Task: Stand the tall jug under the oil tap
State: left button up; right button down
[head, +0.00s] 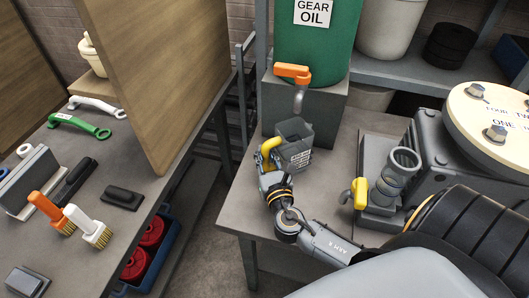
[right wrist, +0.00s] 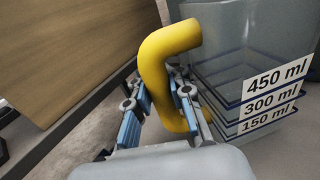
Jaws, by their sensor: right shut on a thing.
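The tall jug (head: 296,146) is a grey see-through measuring jug with a yellow handle. It is near the oil tap (head: 294,74), which has an orange lever and a grey spout above the jug. My right gripper (head: 268,165) is shut on the yellow handle. In the right wrist view the jug (right wrist: 250,60) shows marks for 150, 300 and 450 ml, and the handle (right wrist: 165,60) runs between the fingers of the gripper (right wrist: 160,105). The jug looks upright; I cannot tell whether its base touches the bench. The left gripper is not in view.
The green gear oil drum (head: 318,40) stands on a grey block (head: 300,108) on the bench. A wooden panel (head: 165,70) and a table with brushes (head: 50,215) are at left.

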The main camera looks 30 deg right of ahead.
jog(key=shift+f, duration=0.15)
grip_release()
dwell(0.7)
dwell(0.4)
jog(key=shift+v, duration=4.5)
jog(key=shift+a, duration=0.1)
